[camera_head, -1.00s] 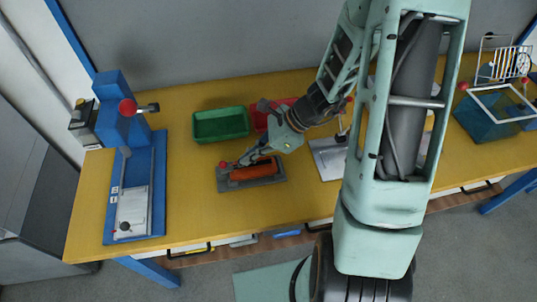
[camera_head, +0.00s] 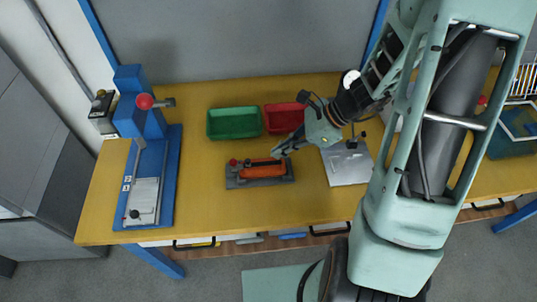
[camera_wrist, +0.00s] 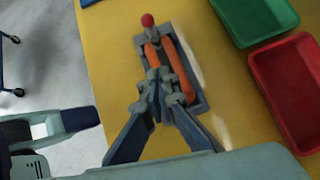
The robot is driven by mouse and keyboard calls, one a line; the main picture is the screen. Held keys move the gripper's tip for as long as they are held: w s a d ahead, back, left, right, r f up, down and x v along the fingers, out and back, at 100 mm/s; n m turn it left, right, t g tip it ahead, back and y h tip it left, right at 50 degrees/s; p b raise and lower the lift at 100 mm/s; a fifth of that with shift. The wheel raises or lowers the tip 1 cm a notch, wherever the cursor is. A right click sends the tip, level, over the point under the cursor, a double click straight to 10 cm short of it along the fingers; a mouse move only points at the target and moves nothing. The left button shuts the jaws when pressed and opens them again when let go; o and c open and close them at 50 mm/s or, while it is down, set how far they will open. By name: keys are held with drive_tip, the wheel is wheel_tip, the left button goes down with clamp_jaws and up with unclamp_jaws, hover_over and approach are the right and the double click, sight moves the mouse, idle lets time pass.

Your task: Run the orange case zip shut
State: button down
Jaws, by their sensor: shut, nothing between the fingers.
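The orange case (camera_head: 262,170) lies on a dark grey holder (camera_head: 288,179) on the bench. In the wrist view the case (camera_wrist: 172,58) shows as orange sides with a grey strip between them, inside the holder (camera_wrist: 200,104). A red knob (camera_head: 233,162) stands at the case's left end; in the wrist view the knob (camera_wrist: 147,20) is at the far end. My gripper (camera_head: 276,153) is shut and empty near the case's right end. In the wrist view my gripper (camera_wrist: 160,90) covers the near part of the case. Whether it touches the case is unclear. The zip line is too small to judge.
A green bin (camera_head: 234,123) and a red bin (camera_head: 284,118) stand behind the case. A blue press (camera_head: 150,190) is at the left, and a grey metal plate (camera_head: 347,164) at the right. The yellow bench (camera_head: 230,215) is clear in front of the case.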

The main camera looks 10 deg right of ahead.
sight(248, 160)
drive_tip(key=w+d+r+n+g+b, duration=0.2)
drive_tip(key=w+d+r+n, duration=0.2)
drive_tip(key=d+r, duration=0.1)
drive_tip(key=shift+g, duration=0.3)
drive_tip(key=p+x, duration=0.1)
drive_tip(key=x, duration=0.9)
drive_tip(key=shift+s+a+f, duration=0.15)
drive_tip(key=shift+a+f, duration=0.1)
drive_tip(key=shift+a, duration=0.05)
drive_tip(key=shift+s+a, duration=0.15)
drive_tip(key=shift+a, duration=1)
drive_tip(key=shift+s+a+f, duration=0.1)
drive_tip(key=shift+a+f, duration=0.1)
drive_tip(key=shift+a, duration=0.4)
drive_tip(key=shift+a+f, duration=0.1)
drive_tip(key=shift+a, duration=0.9)
drive_tip(key=shift+s, duration=0.1)
drive_tip(key=shift+d, duration=0.1)
